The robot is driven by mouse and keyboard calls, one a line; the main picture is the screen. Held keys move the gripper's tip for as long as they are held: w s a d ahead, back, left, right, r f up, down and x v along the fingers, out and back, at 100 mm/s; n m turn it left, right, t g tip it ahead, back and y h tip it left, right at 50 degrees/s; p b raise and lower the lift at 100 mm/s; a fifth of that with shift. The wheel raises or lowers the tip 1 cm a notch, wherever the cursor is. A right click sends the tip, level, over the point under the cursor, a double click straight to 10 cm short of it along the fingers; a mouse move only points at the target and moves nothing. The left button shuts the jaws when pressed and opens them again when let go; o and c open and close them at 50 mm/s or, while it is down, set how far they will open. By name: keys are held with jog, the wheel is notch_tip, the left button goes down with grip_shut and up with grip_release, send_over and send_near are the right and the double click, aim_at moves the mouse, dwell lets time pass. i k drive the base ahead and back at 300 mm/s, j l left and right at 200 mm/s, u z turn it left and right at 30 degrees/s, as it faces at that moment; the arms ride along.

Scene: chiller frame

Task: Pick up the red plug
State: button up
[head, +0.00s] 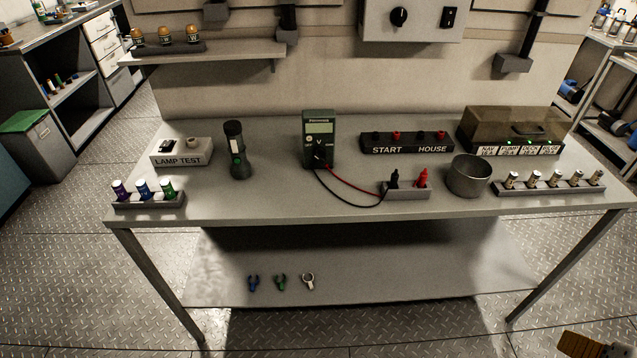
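The red plug (422,178) stands upright in the right part of a small grey holder (408,193) near the front middle of the bench. A black plug (394,178) stands to its left in the same holder. A red lead and a black lead run from the green multimeter (319,140) to the holder. The plug's lower end is hidden in the holder. My gripper's fingers do not show in the head view.
A metal cup (468,176) stands close right of the plug holder. The START/HOUSE block (406,143) is behind it. A flashlight (237,150) and the lamp test box (181,153) are left. A fuse rack (548,186) is right. Bench surface left of the holder is mostly clear.

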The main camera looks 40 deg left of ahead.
aim_at(421, 182)
jog(key=u, duration=0.95)
